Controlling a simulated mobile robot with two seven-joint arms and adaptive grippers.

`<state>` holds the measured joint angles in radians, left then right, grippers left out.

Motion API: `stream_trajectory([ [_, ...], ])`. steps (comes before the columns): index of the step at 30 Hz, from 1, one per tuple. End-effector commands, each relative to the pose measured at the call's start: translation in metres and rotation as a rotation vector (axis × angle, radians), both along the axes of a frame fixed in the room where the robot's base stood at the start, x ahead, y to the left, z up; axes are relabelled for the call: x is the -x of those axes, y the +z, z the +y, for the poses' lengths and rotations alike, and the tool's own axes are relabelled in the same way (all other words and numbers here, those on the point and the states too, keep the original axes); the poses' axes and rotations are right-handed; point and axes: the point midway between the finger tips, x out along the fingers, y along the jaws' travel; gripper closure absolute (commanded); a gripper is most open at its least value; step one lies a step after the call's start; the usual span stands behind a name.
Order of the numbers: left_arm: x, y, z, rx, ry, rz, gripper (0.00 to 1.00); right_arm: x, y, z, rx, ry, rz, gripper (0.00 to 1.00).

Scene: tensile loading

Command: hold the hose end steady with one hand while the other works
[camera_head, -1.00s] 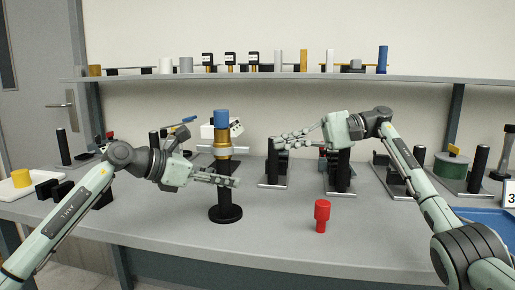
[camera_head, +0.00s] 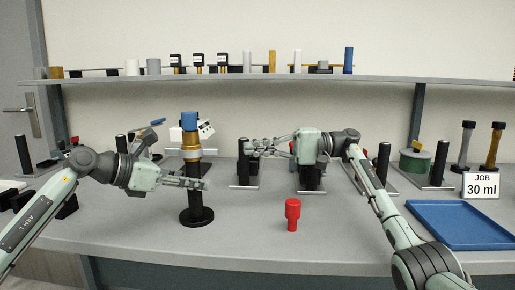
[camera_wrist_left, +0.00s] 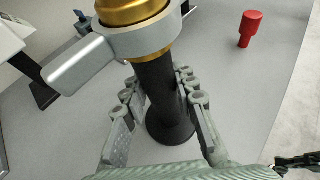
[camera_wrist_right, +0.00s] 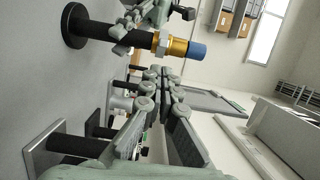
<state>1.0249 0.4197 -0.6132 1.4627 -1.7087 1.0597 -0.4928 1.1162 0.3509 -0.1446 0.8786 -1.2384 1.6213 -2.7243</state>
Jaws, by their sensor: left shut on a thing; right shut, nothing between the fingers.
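An upright black post (camera_head: 195,182) on a round base carries a brass collar (camera_head: 191,145) with a silver side piece and a blue cap (camera_head: 190,120). I see no hose; I cannot tell if this fitting is the hose end. My left gripper (camera_head: 200,184) is shut on the black post below the collar; the left wrist view shows the post (camera_wrist_left: 158,90) between the fingers. My right gripper (camera_head: 254,148) is shut and empty, to the right of the post and apart from it. In the right wrist view the brass collar (camera_wrist_right: 178,46) and blue cap (camera_wrist_right: 197,50) lie beyond its fingers.
A red stepped piece (camera_head: 293,213) stands in front on the grey bench. Black stands (camera_head: 243,165) are behind the right gripper. A blue tray (camera_head: 465,222) and a "JOB 30 ml" card (camera_head: 481,186) are at right. A shelf (camera_head: 300,79) runs along the back. The front middle is mostly clear.

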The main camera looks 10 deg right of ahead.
Motion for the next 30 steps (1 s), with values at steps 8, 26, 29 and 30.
stream_trajectory([
  [8,0.0,0.0,0.0,0.001,0.0,0.0,1.0,-0.003,0.001,0.049,-0.002,0.002,-0.001,1.0],
  [26,0.0,0.0,0.0,0.0,0.0,0.0,1.0,-0.005,0.0,0.065,0.001,-0.003,0.0,1.0],
  [29,0.0,0.0,0.0,0.0,0.0,0.0,1.0,-0.005,-0.001,0.065,0.004,-0.017,0.0,1.0],
  [30,0.0,0.0,0.0,0.0,0.0,0.0,1.0,-0.005,-0.001,0.064,0.007,-0.027,0.002,1.0],
])
